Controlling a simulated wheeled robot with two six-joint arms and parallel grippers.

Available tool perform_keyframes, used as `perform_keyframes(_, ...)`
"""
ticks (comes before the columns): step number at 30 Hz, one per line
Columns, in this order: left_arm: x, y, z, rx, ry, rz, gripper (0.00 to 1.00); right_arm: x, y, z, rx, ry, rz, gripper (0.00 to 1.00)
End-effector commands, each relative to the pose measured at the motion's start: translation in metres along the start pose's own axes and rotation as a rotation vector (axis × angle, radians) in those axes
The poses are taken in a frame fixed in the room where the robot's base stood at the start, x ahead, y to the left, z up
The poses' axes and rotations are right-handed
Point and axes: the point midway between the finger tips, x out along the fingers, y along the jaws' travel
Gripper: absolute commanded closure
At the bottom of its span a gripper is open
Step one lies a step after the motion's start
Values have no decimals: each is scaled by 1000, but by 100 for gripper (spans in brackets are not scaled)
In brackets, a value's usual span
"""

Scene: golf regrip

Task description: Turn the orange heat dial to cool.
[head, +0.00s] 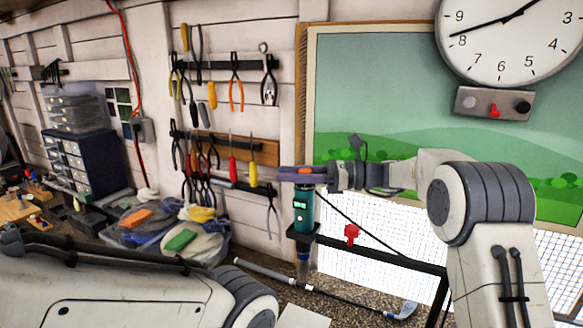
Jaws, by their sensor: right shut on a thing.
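A teal tool with a lit green display (301,207) stands upright, nose down, in a black holder (302,238) at the middle of the head view. My right gripper (302,175) comes in from the right at the tool's top end. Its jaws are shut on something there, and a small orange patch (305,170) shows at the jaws. This may be the orange heat dial, but the fingers cover most of it and I cannot read its setting. My left arm crosses the lower left, and its gripper is out of view.
A golf club (340,294) lies on the bench behind and below the tool. A black bar (380,257) with a red knob (351,234) runs to the right. Tubs (140,222) and a drawer cabinet (85,160) stand left. Hand tools hang on the wall.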

Motion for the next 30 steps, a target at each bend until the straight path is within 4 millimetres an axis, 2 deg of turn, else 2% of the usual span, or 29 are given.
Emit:
perform_keyframes(13, -2, 0, 0, 0, 0, 0, 36, 0, 0, 1, -2, -1, 11, 100)
perform_keyframes(14, -2, 0, 0, 0, 0, 0, 36, 0, 0, 1, -2, -1, 11, 53)
perform_keyframes(15, -2, 0, 0, 0, 0, 0, 36, 0, 0, 1, -2, -1, 11, 37)
perform_keyframes(16, -2, 0, 0, 0, 0, 0, 36, 0, 0, 1, -2, -1, 11, 30)
perform_keyframes(26, 0, 0, 0, 0, 0, 0, 36, -1, 0, 0, -2, -1, 10, 30)
perform_keyframes(30, 8, -1, 0, -1, 0, 0, 36, -16, -1, -3, -4, -2, 6, 30)
